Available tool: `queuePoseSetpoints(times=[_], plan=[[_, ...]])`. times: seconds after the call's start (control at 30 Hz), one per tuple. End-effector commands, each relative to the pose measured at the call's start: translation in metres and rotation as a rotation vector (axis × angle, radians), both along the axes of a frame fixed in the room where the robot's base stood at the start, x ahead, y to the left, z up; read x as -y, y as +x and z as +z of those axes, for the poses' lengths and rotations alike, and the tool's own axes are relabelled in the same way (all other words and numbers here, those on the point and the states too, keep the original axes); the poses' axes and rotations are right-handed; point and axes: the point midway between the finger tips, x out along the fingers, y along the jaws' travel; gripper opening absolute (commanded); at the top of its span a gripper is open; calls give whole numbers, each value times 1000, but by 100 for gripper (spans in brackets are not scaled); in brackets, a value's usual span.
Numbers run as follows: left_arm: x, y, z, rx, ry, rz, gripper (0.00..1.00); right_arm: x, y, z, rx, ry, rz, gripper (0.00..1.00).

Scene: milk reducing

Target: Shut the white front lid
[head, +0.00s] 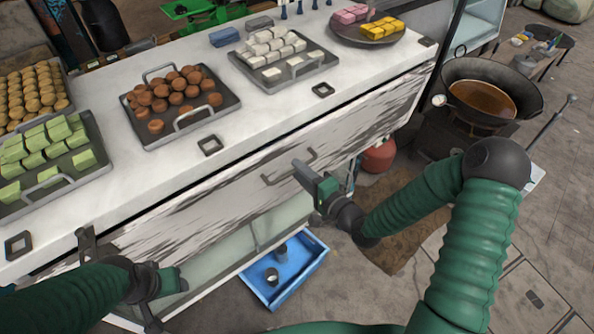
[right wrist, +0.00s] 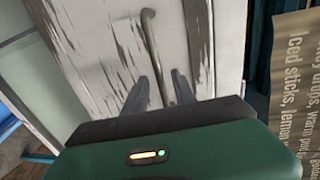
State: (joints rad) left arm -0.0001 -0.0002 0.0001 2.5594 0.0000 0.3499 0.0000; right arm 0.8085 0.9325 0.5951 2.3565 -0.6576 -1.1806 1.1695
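The white front lid (head: 215,205) is a long panel with worn, flaking paint along the counter front. It has a thin metal bar handle (head: 288,168). Below the panel, the glassy lower compartment is exposed. My right gripper (head: 302,174) is at the handle. In the right wrist view its two fingers (right wrist: 160,90) stand apart, with the lower end of the handle (right wrist: 165,50) between them, nearer the right finger; I cannot tell whether they touch. My left gripper (head: 172,282) is low at the left, by the lower compartment; its fingertips are not clear.
A blue tray (head: 300,268) with small metal cups sticks out below the lid. Trays of sweets, such as a brown one (head: 135,122), stand on the white counter top (head: 290,105). A wok (head: 460,75) on a stove and a red round container (head: 380,156) are to the right.

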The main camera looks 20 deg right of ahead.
Motion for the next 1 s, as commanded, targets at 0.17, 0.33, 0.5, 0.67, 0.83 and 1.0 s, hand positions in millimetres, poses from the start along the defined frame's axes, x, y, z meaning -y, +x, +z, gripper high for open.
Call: queuePoseSetpoints(times=[0.17, 0.33, 0.5, 0.67, 0.83, 1.0], plan=[[0, 0, 1, -1, 0, 0, 50, -5, 16, -2, 0, 1, 0, 33], [0, 0, 1, -1, 0, 0, 50, -6, 17, -3, -1, 0, -1, 33], [0, 0, 0, -1, 0, 0, 50, -5, 17, -3, -1, 0, -1, 21], [0, 0, 0, -1, 0, 0, 50, -5, 17, -3, -1, 0, -1, 0], [0, 0, 0, -1, 0, 0, 50, -5, 17, -4, -3, 0, -1, 0], [0, 0, 0, -1, 0, 0, 50, -5, 17, -4, -4, -1, -1, 0]])
